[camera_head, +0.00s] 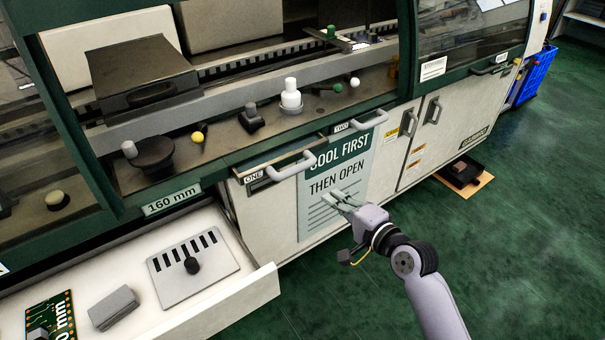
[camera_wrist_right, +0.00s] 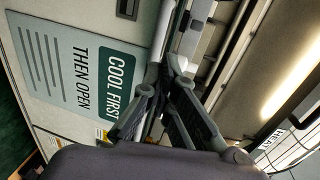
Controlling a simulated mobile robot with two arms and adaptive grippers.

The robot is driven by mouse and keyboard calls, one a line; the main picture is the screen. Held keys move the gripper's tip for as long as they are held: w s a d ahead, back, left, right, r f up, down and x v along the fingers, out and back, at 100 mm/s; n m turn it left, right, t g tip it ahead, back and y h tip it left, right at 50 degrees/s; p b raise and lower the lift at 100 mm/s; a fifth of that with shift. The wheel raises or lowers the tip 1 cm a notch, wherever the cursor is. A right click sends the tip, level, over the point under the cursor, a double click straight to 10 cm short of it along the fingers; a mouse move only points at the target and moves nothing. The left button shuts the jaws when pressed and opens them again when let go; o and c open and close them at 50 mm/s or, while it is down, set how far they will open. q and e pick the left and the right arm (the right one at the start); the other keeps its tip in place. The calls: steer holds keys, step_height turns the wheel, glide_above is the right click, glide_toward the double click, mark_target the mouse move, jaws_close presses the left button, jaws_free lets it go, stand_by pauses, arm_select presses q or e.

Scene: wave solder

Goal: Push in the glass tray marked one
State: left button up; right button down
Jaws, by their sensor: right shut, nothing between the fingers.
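The glass tray marked ONE (camera_head: 254,177) shows in the head view as a narrow front with a grey bar handle (camera_head: 290,168), below the machine's green sill. My left gripper is not in view.
A second front marked TWO (camera_head: 343,127) with its own handle is just right. A white drawer (camera_head: 262,288) stands open at the lower left, holding a slotted plate, a grey block and a circuit board.

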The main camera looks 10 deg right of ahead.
glide_toward(294, 168)
steer(key=x, duration=0.5)
steer(key=shift+f, duration=0.4)
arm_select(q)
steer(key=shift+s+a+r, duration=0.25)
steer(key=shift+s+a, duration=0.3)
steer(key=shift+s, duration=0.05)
arm_select(e)
steer(key=shift+w+a+f, duration=0.15)
steer(key=shift+w+a, duration=0.05)
steer(key=shift+w, duration=0.4)
steer(key=x, duration=0.4)
steer(key=shift+w+r, duration=0.2)
steer(key=shift+r, duration=0.2)
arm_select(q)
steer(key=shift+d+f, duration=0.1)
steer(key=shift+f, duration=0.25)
arm_select(e)
steer(key=shift+a, duration=0.1)
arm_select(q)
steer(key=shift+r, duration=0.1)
